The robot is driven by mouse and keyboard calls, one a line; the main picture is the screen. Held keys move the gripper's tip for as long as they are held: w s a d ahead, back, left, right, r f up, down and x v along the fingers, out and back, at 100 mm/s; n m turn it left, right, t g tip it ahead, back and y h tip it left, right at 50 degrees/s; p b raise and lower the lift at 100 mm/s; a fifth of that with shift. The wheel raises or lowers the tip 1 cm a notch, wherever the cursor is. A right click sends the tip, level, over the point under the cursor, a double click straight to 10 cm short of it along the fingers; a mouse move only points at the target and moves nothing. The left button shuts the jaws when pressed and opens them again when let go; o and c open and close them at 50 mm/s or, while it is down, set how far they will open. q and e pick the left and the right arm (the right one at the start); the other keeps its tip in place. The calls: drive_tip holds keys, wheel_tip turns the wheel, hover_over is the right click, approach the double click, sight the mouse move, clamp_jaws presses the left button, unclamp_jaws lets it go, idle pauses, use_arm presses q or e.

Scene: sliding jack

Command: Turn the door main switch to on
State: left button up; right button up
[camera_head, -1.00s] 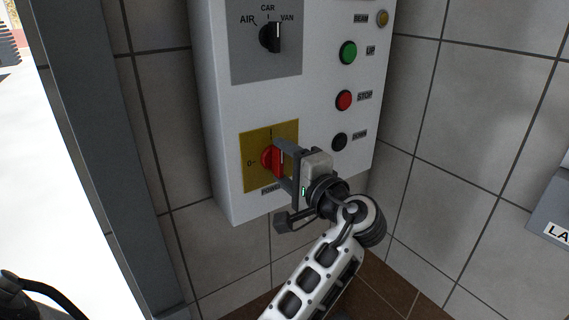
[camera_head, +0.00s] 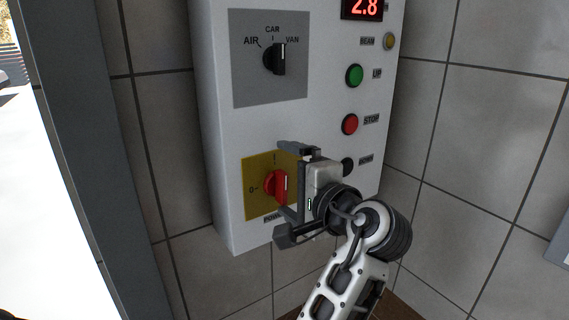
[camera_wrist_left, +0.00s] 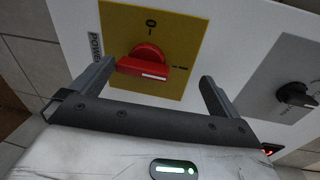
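The red main switch (camera_head: 276,187) sits on a yellow plate (camera_head: 251,203) low on the white control box. Its handle stands upright in the head view, in line with the I mark at the top; the 0 mark is at the left. In the left wrist view the red handle (camera_wrist_left: 146,62) lies sideways, its white line towards the I mark. My left gripper (camera_head: 286,180) is open in front of the switch, one finger above and one below the handle. My right gripper is not in view.
Above are a black AIR/CAR/VAN selector (camera_head: 274,59), turned to VAN, and a lit red display (camera_head: 362,8) reading 2.8. A green UP button (camera_head: 354,75), a red STOP button (camera_head: 349,124) and a black button (camera_head: 348,166) line the right side. Tiled walls surround the box.

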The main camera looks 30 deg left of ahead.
use_arm(q)
drive_tip(key=shift+n+t+y, duration=0.3)
drive_tip(key=shift+n+y, duration=0.2)
drive_tip(key=shift+y, duration=0.4)
drive_tip(key=s+d+r, duration=0.1)
drive_tip(key=s+r, duration=0.1)
drive_tip(key=r, duration=0.1)
drive_tip(key=s+d+r, duration=0.2)
drive_tip(key=s+r, duration=0.1)
drive_tip(key=s+d+r+b, duration=0.1)
drive_tip(key=s+d+r, duration=0.1)
drive_tip(key=s+r, duration=0.1)
drive_tip(key=shift+s+d+r, duration=0.1)
drive_tip(key=shift+d+r, duration=0.05)
drive_tip(key=s, duration=0.1)
drive_tip(key=s+d+r, duration=0.1)
drive_tip(key=shift+s+d+r+b, duration=0.1)
drive_tip(key=shift+s+b, duration=0.2)
drive_tip(key=shift+s, duration=0.1)
